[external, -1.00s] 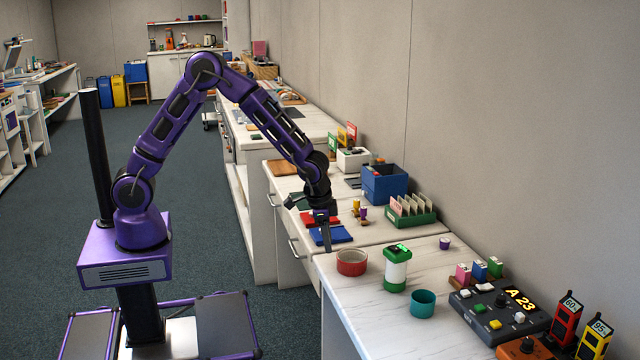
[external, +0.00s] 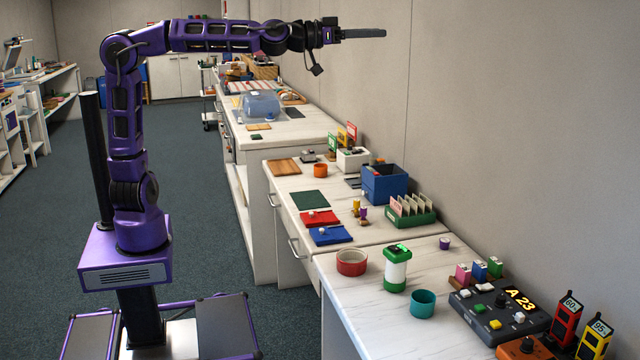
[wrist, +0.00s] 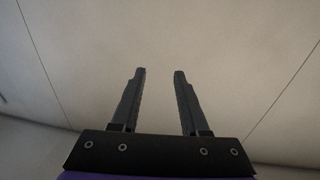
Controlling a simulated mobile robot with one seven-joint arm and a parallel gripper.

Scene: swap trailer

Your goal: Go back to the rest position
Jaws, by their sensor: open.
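My gripper (external: 364,33) is raised high above the counters in the external view, at the end of my nearly level upper arm. Its fingers point right, toward the wall. In the wrist view my gripper (wrist: 160,73) shows two dark fingers apart with nothing between them. It is open and empty. Only the plain wall (wrist: 160,30) shows beyond the fingers.
Below are counters with a red mat (external: 319,218), a blue mat (external: 331,235) and a dark green mat (external: 309,199), a blue bin (external: 385,184), a red bowl (external: 351,262) and a teal cup (external: 423,303). The air around my gripper is clear. The wall stands at the right.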

